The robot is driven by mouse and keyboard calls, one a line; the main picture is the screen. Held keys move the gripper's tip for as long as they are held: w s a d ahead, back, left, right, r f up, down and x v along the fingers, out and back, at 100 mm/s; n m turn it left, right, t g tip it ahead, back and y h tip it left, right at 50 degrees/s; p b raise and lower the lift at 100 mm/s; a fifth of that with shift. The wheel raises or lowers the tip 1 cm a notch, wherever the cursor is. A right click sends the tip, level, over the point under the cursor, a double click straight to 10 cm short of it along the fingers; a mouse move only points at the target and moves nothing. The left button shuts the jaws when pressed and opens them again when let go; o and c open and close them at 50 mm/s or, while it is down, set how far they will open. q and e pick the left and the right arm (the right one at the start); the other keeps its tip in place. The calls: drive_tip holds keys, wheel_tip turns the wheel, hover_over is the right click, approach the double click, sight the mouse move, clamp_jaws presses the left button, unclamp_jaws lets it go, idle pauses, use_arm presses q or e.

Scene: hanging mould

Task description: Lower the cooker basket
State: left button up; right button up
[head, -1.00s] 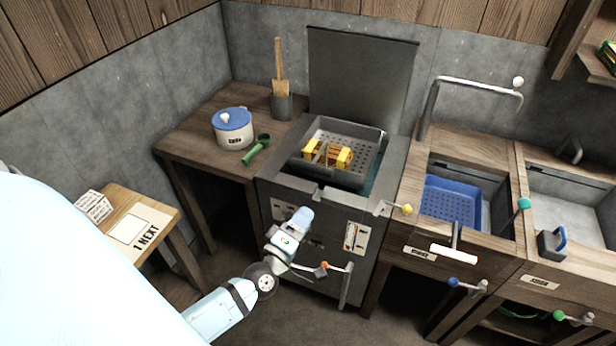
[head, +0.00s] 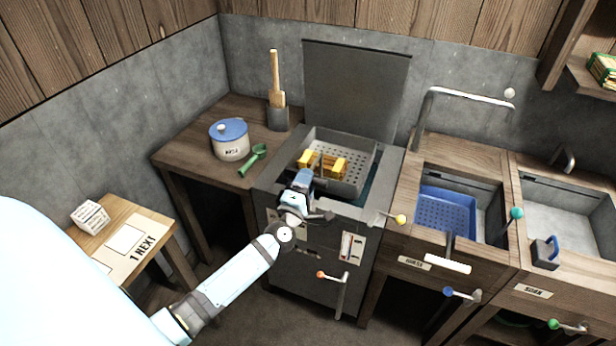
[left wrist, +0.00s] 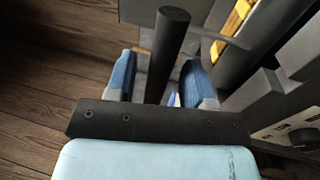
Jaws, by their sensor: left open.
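The grey perforated cooker basket (head: 354,170) sits raised in the top of the dark cooker (head: 305,262) in the head view. Yellow blocks (head: 326,163) with a brown part lie in it. My left gripper (head: 303,178) is at the cooker's front edge, in front of the basket. In the left wrist view, a dark round bar (left wrist: 168,50), seemingly the basket's handle, stands between my two blue fingers (left wrist: 155,85). The fingers are apart, with gaps visible on both sides of the bar. A yellow block (left wrist: 232,30) shows beyond. My right gripper is not seen.
An orange-knobbed lever (head: 322,275) is on the cooker front and a yellow-knobbed lever (head: 399,219) at its right. A blue basket (head: 446,211) sits in the sink to the right. A pot (head: 229,140) and green scoop (head: 253,158) are on the left counter.

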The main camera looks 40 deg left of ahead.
use_arm(q)
drive_tip(key=shift+w+a+r, duration=0.1)
drive_tip(key=shift+w+a, duration=0.05)
drive_tip(key=shift+w, duration=0.5)
clamp_jaws()
